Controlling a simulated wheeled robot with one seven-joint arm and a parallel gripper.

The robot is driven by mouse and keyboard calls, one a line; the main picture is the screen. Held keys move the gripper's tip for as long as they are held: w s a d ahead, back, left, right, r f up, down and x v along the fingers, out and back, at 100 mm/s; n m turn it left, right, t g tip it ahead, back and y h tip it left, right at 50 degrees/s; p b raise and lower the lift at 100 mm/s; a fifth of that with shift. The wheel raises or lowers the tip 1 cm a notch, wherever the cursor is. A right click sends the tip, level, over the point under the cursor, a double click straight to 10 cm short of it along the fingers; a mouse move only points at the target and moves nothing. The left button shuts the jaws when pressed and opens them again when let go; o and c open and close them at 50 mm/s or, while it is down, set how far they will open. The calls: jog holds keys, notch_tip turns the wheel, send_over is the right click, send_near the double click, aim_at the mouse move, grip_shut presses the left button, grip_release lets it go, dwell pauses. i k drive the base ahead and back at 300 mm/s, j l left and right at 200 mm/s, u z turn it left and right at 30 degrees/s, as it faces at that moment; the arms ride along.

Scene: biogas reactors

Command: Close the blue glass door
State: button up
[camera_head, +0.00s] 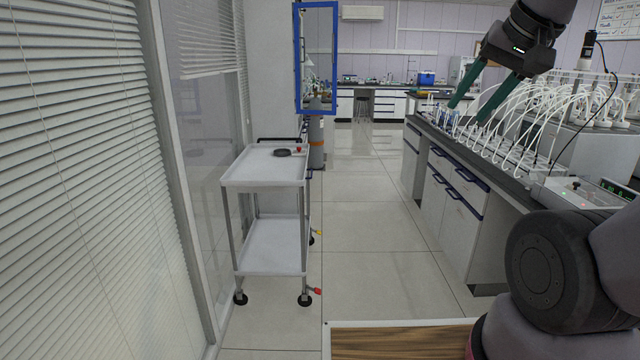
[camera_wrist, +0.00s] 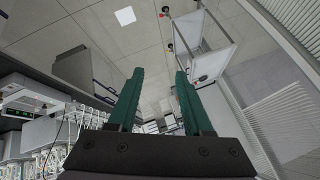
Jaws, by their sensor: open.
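The blue glass door (camera_head: 333,58) is a blue-framed clear pane in the upper middle of the head view, beyond the cart. It stands out from the wall side and is seen nearly face-on, so it looks open. My gripper (camera_head: 463,103) shows at the upper right of the head view, with two green fingers apart over the right-hand bench. It is well to the right of the door and touches nothing that I can tell. In the wrist view my gripper (camera_wrist: 158,75) is open with nothing between its fingers. I cannot make out the door in the wrist view.
A white two-shelf cart (camera_head: 272,168) stands on the left, in front of the door; it also shows in the wrist view (camera_wrist: 212,48). A bench (camera_head: 445,180) with bottles and white tubes lines the right. The tiled aisle (camera_head: 365,220) between is clear. Blinds (camera_head: 75,170) cover the left.

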aim_at(325, 4)
jog(key=i, duration=0.7)
jog(key=i+l+u, duration=0.1)
jog(key=i, duration=0.55)
jog(key=i+l, duration=0.15)
jog(key=i, duration=0.55)
jog(key=i+l+u, duration=0.2)
jog(key=i, duration=0.2)
jog(key=i+l+u, duration=0.2)
jog(key=i+l, duration=0.25)
jog(key=i+l+u, duration=0.1)
jog(key=i+l, duration=0.15)
jog(key=l, duration=0.25)
jog(key=i+l, duration=0.3)
jog(key=i, duration=0.05)
